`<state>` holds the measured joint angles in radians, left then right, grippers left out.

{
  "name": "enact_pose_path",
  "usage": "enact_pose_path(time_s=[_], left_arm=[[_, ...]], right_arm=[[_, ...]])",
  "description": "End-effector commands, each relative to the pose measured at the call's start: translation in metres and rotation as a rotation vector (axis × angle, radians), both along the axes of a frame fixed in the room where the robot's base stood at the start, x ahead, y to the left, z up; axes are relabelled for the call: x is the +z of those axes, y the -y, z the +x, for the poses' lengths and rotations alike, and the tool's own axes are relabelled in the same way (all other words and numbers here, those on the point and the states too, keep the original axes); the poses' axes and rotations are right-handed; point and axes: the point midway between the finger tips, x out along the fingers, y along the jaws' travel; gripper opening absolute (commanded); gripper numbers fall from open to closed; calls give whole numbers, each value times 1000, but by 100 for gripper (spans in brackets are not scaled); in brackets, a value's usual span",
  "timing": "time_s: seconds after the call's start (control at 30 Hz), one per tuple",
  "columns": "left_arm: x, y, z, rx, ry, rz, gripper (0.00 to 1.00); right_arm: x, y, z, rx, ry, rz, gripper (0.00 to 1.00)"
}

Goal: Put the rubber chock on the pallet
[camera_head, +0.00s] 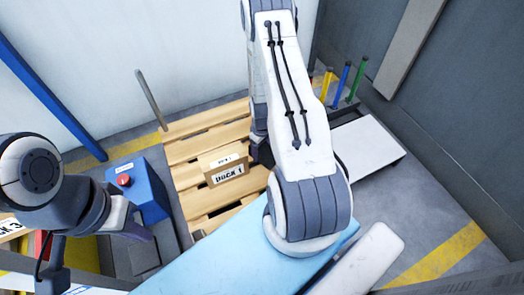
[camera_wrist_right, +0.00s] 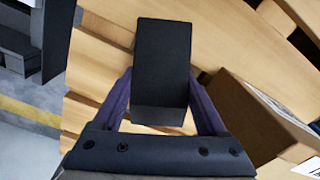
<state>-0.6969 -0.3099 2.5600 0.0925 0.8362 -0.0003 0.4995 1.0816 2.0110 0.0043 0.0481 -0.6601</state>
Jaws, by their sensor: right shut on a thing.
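The black rubber chock (camera_wrist_right: 163,65) is a dark block between the two fingers of my right gripper (camera_wrist_right: 160,95) in the right wrist view. The gripper is shut on it. Behind the chock lie the boards of the wooden pallet (camera_wrist_right: 98,65); I cannot tell whether it touches them. In the head view the pallet (camera_head: 205,147) stands by the back wall, and my right arm hides the chock and most of the right gripper. My left gripper (camera_head: 140,232) is at the left, beside the blue box and away from the pallet; its opening is unclear.
A cardboard box labelled DOCK 1 (camera_head: 224,166) sits on the pallet; it shows close right of the chock in the wrist view (camera_wrist_right: 262,118). A blue box with a red button (camera_head: 145,190) stands left of the pallet. Coloured posts (camera_head: 341,84) rise at the back right.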

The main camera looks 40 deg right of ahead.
Motion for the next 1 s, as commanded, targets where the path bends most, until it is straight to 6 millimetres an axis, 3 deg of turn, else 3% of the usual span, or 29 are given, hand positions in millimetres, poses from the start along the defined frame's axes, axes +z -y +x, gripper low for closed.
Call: enact_pose_path(time_s=[0.07,0.1,0.17,0.4,0.53,1.0], left_arm=[[-2,0,0,0,0,0,0],[-1,0,0,0,0,0,0],[-1,0,0,0,0,0,0],[0,0,0,0,0,0,0],[7,0,0,0,0,0,0],[67,0,0,0,0,0,0]], right_arm=[[-3,0,0,0,0,0,5],[-3,0,0,0,0,0,82],[-3,0,0,0,0,0,100],[-2,0,0,0,0,0,100],[10,0,0,0,1,-1,100],[104,0,0,0,0,0,100]])
